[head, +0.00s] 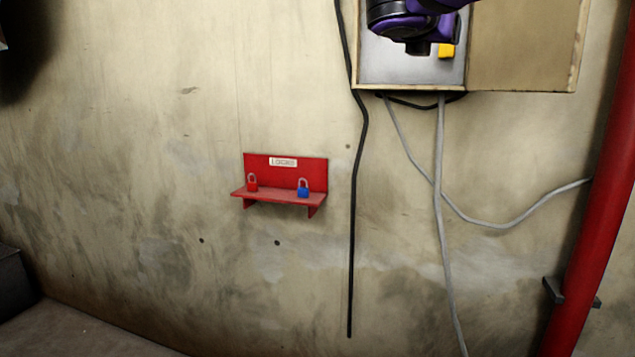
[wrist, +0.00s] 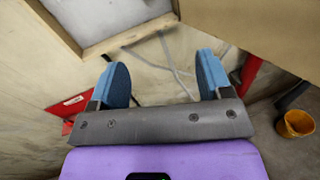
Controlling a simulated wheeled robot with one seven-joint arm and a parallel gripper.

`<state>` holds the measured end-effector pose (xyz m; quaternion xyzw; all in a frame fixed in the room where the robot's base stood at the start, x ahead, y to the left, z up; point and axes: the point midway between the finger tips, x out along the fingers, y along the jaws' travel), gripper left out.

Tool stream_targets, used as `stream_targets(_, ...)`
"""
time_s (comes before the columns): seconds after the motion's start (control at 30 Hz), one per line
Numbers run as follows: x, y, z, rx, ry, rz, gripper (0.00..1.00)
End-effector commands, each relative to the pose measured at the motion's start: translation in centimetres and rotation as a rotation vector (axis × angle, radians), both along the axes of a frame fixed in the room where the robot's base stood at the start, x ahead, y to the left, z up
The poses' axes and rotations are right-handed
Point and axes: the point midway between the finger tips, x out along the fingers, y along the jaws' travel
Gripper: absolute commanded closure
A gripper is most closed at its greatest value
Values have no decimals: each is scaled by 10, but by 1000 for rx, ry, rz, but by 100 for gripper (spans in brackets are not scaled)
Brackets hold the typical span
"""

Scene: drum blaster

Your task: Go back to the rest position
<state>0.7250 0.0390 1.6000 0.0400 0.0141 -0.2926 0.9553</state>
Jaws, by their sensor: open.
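My gripper shows in the wrist view (wrist: 163,82) with its two blue-padded fingers spread wide and nothing between them. In the head view part of my dark and purple arm covers the upper part of an electrical box (head: 385,70) at the top; the fingertips cannot be made out there. A yellow part (head: 446,51) shows on the box beside my arm. In the wrist view the edge of the box (wrist: 130,38) lies beyond the fingers.
A red shelf (head: 286,172) on the wall holds a red padlock (head: 252,185) and a blue padlock (head: 303,191). The box's open door (head: 525,45) extends right. Cables hang below it. A red pipe (head: 598,215) stands at the right. A yellow bucket (wrist: 296,123) is on the floor.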

Motion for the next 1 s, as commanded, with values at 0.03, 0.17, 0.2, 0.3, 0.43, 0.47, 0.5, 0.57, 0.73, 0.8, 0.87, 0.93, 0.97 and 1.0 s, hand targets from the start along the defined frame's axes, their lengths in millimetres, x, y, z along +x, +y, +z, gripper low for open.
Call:
stream_targets(0.03, -3, -7, -4, 33, 1, -10, 28)
stream_targets(0.17, -13, -23, -16, 131, 4, -36, 28)
stream_targets(0.2, -16, -28, -20, 164, 4, -46, 28)
stream_targets(0.3, -27, -43, -34, 271, 2, -80, 28)
stream_targets(0.43, -47, -66, -56, 446, -5, -142, 28)
stream_targets(0.47, -52, -71, -61, 491, -9, -159, 28)
stream_targets(0.5, -60, -79, -70, 559, -15, -188, 28)
stream_targets(0.57, -75, -91, -84, 671, -29, -237, 28)
stream_targets(0.73, -136, -123, -141, 1107, -111, -464, 28)
stream_targets(0.8, -165, -130, -166, 1302, -165, -587, 28)
stream_targets(0.87, -188, -133, -187, 1465, -219, -697, 28)
stream_targets(0.93, -215, -134, -210, 1649, -292, -839, 28)
stream_targets(0.97, -226, -133, -220, 1723, -325, -899, 28)
stream_targets(1.0, -239, -130, -231, 1818, -369, -980, 28)
